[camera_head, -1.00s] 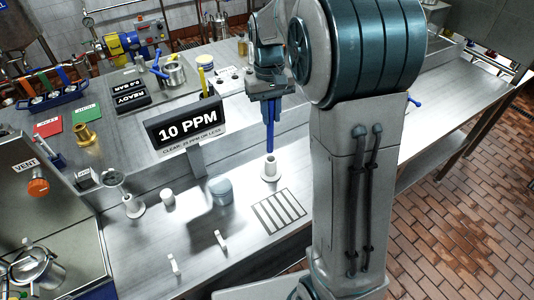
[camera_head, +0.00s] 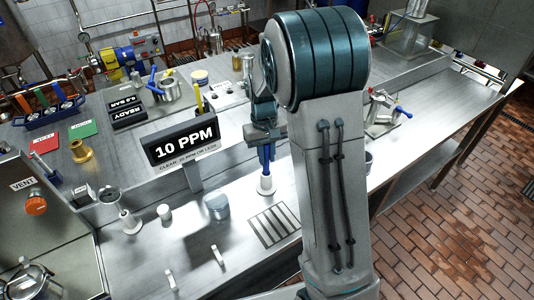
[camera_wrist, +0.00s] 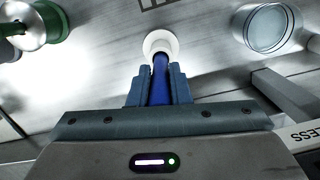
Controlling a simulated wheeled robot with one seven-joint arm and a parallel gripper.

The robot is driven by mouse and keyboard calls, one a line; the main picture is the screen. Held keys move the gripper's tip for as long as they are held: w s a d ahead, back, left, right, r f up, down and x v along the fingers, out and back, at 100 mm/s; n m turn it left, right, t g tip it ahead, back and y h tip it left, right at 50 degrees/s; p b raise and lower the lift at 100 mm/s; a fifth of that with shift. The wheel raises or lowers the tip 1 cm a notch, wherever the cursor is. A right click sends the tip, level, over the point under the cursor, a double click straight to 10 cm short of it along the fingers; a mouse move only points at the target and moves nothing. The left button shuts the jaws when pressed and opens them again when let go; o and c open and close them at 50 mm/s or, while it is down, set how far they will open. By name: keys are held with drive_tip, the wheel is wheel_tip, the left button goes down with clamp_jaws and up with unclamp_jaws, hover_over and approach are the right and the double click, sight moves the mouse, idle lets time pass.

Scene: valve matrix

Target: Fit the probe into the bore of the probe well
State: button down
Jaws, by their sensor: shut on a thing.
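The probe (camera_head: 266,160) is a slim blue rod, held upright in my gripper (camera_head: 265,146). The gripper is shut on it, and the two fingers flank it in the wrist view (camera_wrist: 157,76), where the blue probe (camera_wrist: 160,88) also shows. The probe well (camera_head: 266,186) is a small white cylinder on a wide base, standing on the steel bench directly under the gripper. In the wrist view, the probe's lower end meets the top of the white well (camera_wrist: 160,40). The bore is hidden there, and I cannot tell how deep the tip sits.
The black 10 PPM sign (camera_head: 184,141) stands left of my gripper. Small white posts stand at the front left. My arm hides the bench to the right.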

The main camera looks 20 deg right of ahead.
drive_tip(key=c, duration=1.3)
unclamp_jaws()
drive_tip(key=shift+f, duration=0.15)
drive_tip(key=shift+c, duration=0.2)
drive_tip(key=r, duration=0.8)
drive_tip(key=w+r+b, duration=0.1)
drive_tip(key=r, duration=0.3)
drive_tip(key=shift+a+r, duration=0.1)
drive_tip(key=shift+r, duration=0.25)
drive_tip(key=s+m+t, duration=0.1)
drive_tip(key=s+t, duration=0.4)
drive_tip(key=s, duration=1.7)
drive_tip(key=shift+f, duration=0.2)
